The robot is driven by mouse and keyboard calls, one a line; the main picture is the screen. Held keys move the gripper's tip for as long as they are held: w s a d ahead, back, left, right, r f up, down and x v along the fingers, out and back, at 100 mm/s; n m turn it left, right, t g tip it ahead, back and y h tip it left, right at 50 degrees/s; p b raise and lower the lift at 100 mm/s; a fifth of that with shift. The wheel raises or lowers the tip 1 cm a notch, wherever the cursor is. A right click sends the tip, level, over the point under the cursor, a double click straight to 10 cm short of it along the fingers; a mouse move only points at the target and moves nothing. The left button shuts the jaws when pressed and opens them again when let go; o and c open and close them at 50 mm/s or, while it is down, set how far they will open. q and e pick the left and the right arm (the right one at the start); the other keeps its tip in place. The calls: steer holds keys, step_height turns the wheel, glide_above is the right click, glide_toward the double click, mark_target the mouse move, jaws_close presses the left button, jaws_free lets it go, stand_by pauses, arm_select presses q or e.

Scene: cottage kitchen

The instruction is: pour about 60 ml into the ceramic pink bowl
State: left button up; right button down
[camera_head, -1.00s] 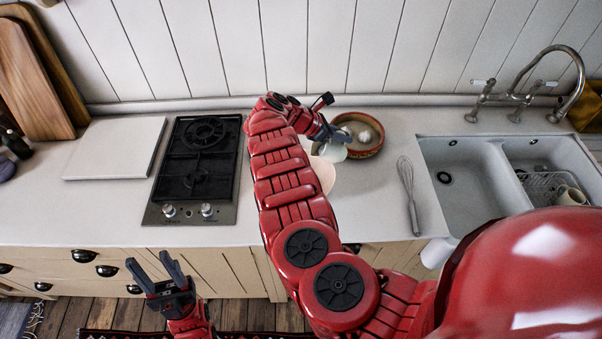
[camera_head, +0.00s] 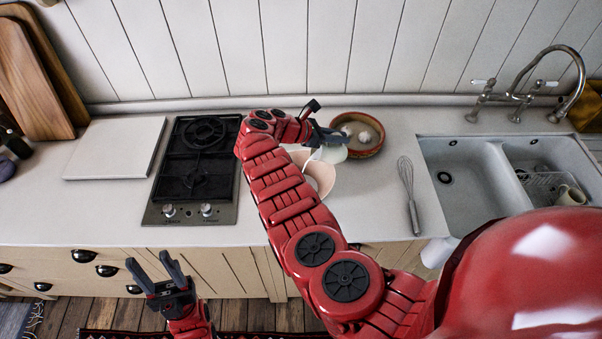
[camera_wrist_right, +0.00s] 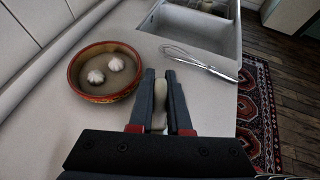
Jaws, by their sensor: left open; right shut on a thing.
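The pink bowl (camera_head: 323,175) stands on the counter in the head view, partly hidden behind my right forearm. My right gripper (camera_head: 331,137) is shut on a pale vessel (camera_head: 334,153), just beyond the bowl. The vessel appears tilted toward the bowl, but my arm hides part of it. I cannot tell whether liquid is leaving it. In the right wrist view the fingers (camera_wrist_right: 160,98) close on a pale narrow part, probably its handle; the pink bowl does not show there. My left gripper (camera_head: 158,274) is open and empty in front of the counter.
A red-brown dish (camera_head: 362,146) with garlic bulbs stands right behind the vessel. A whisk (camera_head: 409,196) lies to the right, before the double sink (camera_head: 462,185). A gas hob (camera_head: 196,172) and a white board (camera_head: 116,148) are at the left.

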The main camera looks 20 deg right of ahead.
steer(key=shift+a+f+h+b, duration=0.1)
steer(key=shift+a+h+b, duration=0.15)
steer(key=shift+h+b, duration=0.3)
stand_by(0.7)
steer(key=shift+a+f+h+b, duration=0.1)
steer(key=shift+a+h+b, duration=0.25)
steer(key=shift+b, duration=1.15)
steer(key=shift+a+h+b, duration=0.4)
steer(key=shift+a+b, duration=0.1)
steer(key=shift+b, duration=0.4)
steer(key=d+r+y+p, duration=0.1)
steer(key=p, duration=0.5)
steer(key=shift+d+r+y, duration=0.3)
steer(key=shift+d+r, duration=0.05)
steer(key=shift+r, duration=0.05)
steer(key=shift+d+f+y+p, duration=0.15)
steer(key=shift+f+y+p, duration=0.15)
steer(key=shift+y, duration=0.1)
steer(key=shift+s+d+f+y+b, duration=0.1)
steer(key=shift+d+f+y+b, duration=0.1)
steer(key=shift+f+y+b, duration=0.15)
steer(key=shift+d, duration=0.1)
steer(key=shift+y, duration=0.35)
